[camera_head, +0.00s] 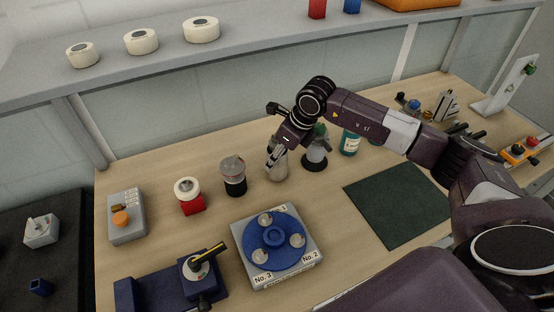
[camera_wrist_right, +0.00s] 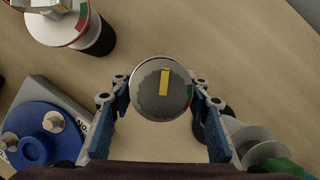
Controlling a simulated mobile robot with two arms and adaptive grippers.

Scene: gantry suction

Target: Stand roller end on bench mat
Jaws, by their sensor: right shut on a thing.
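My right gripper (camera_head: 275,154) points down over the bench. It is shut on the roller end (camera_head: 278,171), a grey cylindrical part. In the right wrist view the roller end (camera_wrist_right: 160,88) shows a round grey top with a yellow bar and sits between the blue-padded fingers (camera_wrist_right: 166,128). I cannot tell whether its base touches the bench. The dark green bench mat (camera_head: 400,206) lies flat and empty to the right of the gripper. My left gripper is not in view.
A teal bottle (camera_head: 350,142) is behind the mat. A blue rotary fixture (camera_head: 274,241) is in front.

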